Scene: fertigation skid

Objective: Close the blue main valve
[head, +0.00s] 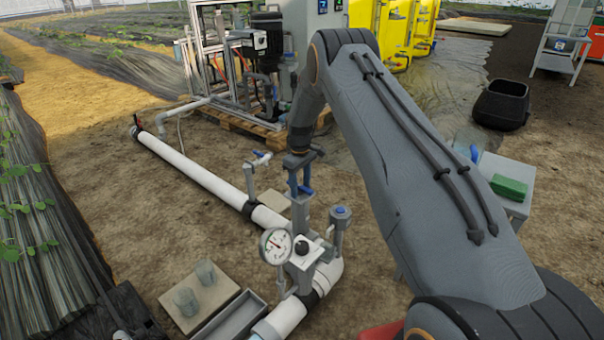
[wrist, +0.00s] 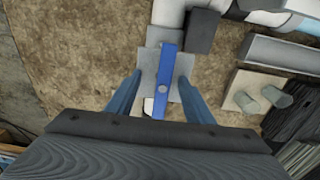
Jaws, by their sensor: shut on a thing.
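The blue main valve's handle (wrist: 163,75) is a flat blue bar with a round pivot. In the wrist view it runs up and down the picture over a grey plate. My gripper (wrist: 160,88) has one finger on each side of the handle and is shut on it. In the head view my gripper (head: 300,184) reaches down from above to the blue handle (head: 306,190), on top of a grey valve body on the white pipe. The gripper hides part of the handle there.
Clear cups (head: 187,301) rest on a slab at lower left. Bare soil lies left of the pipe.

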